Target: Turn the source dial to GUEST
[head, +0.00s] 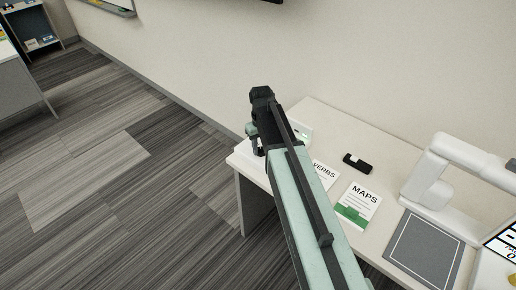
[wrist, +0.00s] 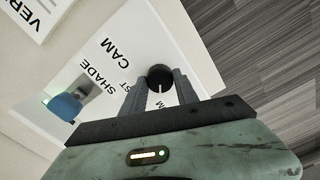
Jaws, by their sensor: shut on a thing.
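The source dial (wrist: 159,74) is a round black knob with a white line, on a white panel (wrist: 155,38) in the wrist view. My gripper (wrist: 160,82) is shut on the dial, one grey finger on each side. The white line points down in the picture, toward my gripper's body. The labels CAM and SHADE read clearly left of the dial. A label ending in ST and one showing an M are partly hidden by the fingers. In the head view my arm hides the dial and most of the panel.
A blue knob (wrist: 65,106) beside a green light stands on the panel's left. The table (head: 318,112) also holds a VERBS card (head: 324,174), a MAPS card (head: 358,204), a small black object (head: 357,163) and a grey mat (head: 424,250). Open carpet lies left.

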